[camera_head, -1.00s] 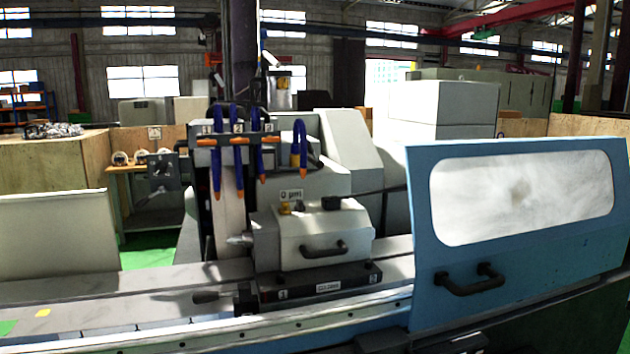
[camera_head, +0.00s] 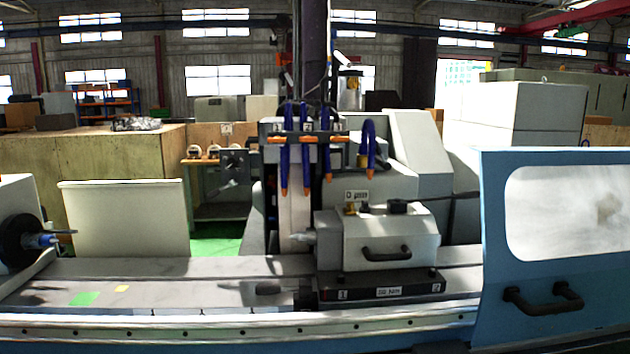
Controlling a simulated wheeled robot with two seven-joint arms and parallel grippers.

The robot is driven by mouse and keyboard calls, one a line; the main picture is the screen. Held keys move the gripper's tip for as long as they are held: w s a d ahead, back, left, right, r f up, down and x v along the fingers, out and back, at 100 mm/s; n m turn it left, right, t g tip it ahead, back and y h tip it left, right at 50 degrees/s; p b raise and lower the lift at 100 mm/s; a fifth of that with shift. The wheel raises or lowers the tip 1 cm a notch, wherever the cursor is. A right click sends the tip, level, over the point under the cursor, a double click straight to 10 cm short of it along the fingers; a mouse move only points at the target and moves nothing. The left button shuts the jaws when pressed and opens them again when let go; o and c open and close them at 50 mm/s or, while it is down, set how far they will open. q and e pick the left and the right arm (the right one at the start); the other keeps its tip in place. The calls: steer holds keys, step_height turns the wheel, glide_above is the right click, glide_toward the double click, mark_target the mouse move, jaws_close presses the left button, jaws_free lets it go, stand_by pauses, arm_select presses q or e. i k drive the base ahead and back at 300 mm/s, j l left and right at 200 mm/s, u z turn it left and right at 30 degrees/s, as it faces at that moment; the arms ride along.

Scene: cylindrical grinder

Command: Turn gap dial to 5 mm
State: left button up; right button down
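I see the cylindrical grinder, with its white-topped housing block (camera_head: 385,238) on the machine bed. The block has a black handle, a dark knob on top and small yellow parts at its upper left. A small label plate (camera_head: 357,195) stands behind it, its text too small to read surely. The block's dark base (camera_head: 385,289) carries number plates at both ends and a label between them. I cannot tell which part is the gap dial. Neither gripper is in view.
A blue sliding guard (camera_head: 492,225) with a window and black handle covers the right side. A dark round workhead part (camera_head: 20,243) is at the far left. Blue coolant hoses (camera_head: 305,150) hang above the bed. The bed's left-middle is mostly clear.

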mark_target(232, 163)
steer(key=i+j+z, duration=0.15)
steer(key=j, duration=0.2)
steer(key=i+j+z, duration=0.1)
steer(key=i+j, duration=0.15)
steer(key=j, duration=0.15)
steer(key=i+j+z, duration=0.15)
steer(key=j, duration=0.25)
